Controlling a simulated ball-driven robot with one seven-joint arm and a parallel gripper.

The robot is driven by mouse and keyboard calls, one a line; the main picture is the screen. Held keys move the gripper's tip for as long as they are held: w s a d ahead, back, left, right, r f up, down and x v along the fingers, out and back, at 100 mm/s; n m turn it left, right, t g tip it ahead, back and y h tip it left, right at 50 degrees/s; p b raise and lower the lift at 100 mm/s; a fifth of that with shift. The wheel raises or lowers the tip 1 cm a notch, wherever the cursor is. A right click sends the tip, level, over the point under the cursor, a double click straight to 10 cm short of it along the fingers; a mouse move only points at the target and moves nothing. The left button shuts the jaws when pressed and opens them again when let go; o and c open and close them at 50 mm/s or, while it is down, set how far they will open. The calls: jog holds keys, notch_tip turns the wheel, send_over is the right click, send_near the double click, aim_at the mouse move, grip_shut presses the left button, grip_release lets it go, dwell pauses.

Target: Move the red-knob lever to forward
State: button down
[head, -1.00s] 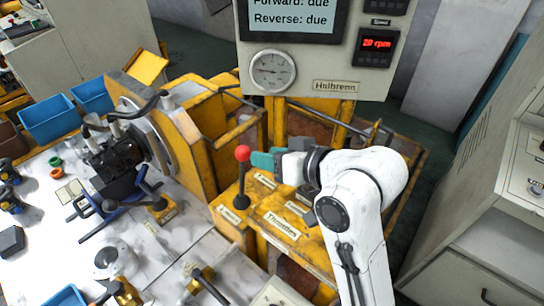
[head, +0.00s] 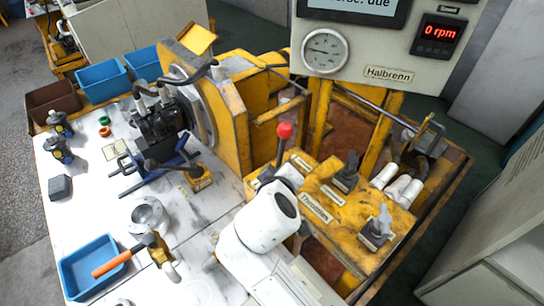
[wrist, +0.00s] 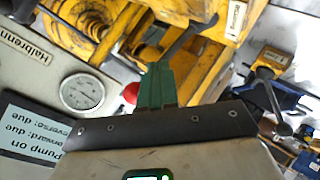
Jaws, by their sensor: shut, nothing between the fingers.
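The red-knob lever (head: 285,131) stands on the yellow console, its knob raised and its stem leaning slightly right in the head view; its base is hidden behind my arm. In the wrist view the red knob (wrist: 131,92) shows just left of my green fingers, close beside them; I cannot tell whether they touch. My gripper (wrist: 155,75) is shut with nothing between the fingers. In the head view my white arm hides the fingers. The speed display (head: 440,32) reads 0 rpm. The wrist view shows a screen (wrist: 40,138) reading pump on, forward due, reverse due.
The yellow console (head: 345,245) carries other dark levers (head: 347,172) right of the red knob. A gauge panel (head: 390,85) stands behind. A clamped motor (head: 160,118) and a blue tray (head: 90,268) are on the left bench.

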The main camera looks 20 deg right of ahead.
aim_at(281, 150)
jog(key=s+a+r+n+t+h, duration=0.1)
jog(key=a+n+t+h, duration=0.25)
jog(key=a+n, duration=0.45)
jog(key=w+d+f+m+p, duration=0.1)
jog(key=w+d+m+p, duration=0.1)
jog(key=w+d, duration=0.5)
jog(key=shift+w+d+f, duration=0.35)
jog(key=shift+d, duration=0.2)
